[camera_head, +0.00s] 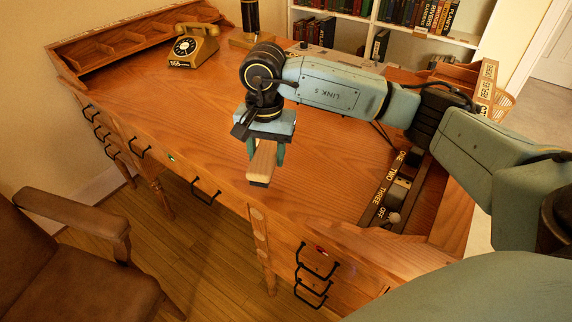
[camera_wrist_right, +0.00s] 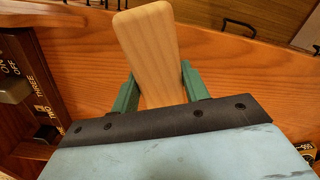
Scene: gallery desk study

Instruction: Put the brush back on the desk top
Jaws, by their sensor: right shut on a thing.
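The brush (camera_head: 262,163) shows as a pale wooden piece with a dark lower edge, hanging down from my right gripper (camera_head: 266,152). In the right wrist view, the brush's smooth light wood (camera_wrist_right: 148,45) sits between the two green fingers of the right gripper (camera_wrist_right: 158,76), which is shut on it. The desk top (camera_head: 190,107) is bare orange-brown wood below and around the brush. The brush appears in the air over the desk's front part; its exact height is hard to tell. My left gripper is in neither view.
A tan telephone (camera_head: 194,46) stands at the back left, beside a wooden tray of compartments (camera_head: 135,43). A switch panel (camera_head: 392,190) lies at the right. A brown chair (camera_head: 75,260) stands in front. The left and middle desk top is clear.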

